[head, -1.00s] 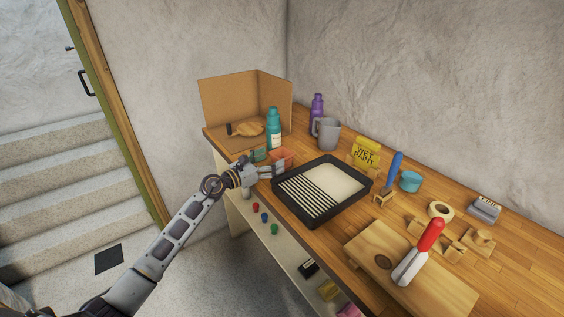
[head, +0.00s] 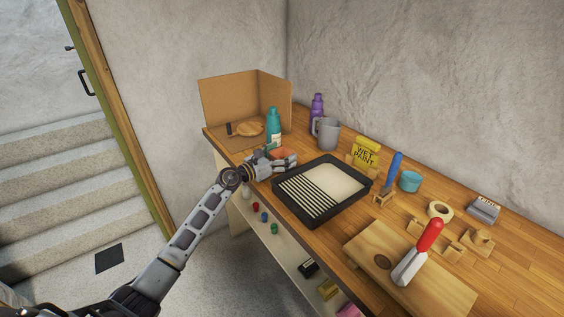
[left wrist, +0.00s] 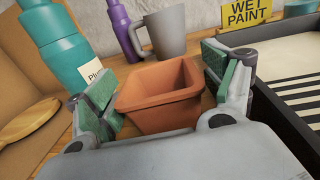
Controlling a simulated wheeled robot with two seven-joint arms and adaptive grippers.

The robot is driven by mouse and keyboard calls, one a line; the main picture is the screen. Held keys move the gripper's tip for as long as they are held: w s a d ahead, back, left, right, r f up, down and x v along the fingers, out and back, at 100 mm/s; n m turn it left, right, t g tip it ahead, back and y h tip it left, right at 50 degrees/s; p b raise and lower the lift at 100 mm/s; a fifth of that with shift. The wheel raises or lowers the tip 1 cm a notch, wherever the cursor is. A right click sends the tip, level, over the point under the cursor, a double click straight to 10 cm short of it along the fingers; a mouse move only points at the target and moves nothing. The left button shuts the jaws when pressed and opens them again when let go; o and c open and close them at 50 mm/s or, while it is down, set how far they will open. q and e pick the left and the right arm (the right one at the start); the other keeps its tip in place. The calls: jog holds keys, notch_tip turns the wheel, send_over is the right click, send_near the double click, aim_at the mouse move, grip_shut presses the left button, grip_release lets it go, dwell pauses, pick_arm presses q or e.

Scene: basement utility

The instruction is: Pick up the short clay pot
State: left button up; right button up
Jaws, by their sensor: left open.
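The short clay pot (left wrist: 162,99) is orange-brown and square-rimmed, and stands upright on the workbench. In the left wrist view it sits between the two green-padded fingers of my left gripper (left wrist: 160,88), which is open around it. A gap shows at the right finger; at the left finger I cannot tell whether it touches. In the head view only a small part of the pot (head: 279,152) shows, behind my left gripper (head: 282,157). My right gripper is not in view.
A teal bottle (head: 273,127) stands just behind the pot, with a grey mug (head: 327,134) and purple bottle (head: 317,107) beyond. A black paint tray (head: 289,207) lies close to the right. A cardboard screen (head: 230,103) stands at the back left.

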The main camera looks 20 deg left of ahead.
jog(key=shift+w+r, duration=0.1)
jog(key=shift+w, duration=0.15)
pick_arm(q)
jog(key=c, duration=1.2)
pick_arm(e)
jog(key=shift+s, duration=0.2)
pick_arm(q)
jog(key=shift+r, duration=0.15)
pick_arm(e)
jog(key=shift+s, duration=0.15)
pick_arm(q)
jog(key=shift+r, duration=0.5)
jog(key=shift+r+p, duration=1.45)
jog(key=shift+r, duration=3)
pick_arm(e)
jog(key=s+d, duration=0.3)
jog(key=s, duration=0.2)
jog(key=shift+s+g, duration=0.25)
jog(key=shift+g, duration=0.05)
pick_arm(q)
jog(key=shift+f, duration=0.1)
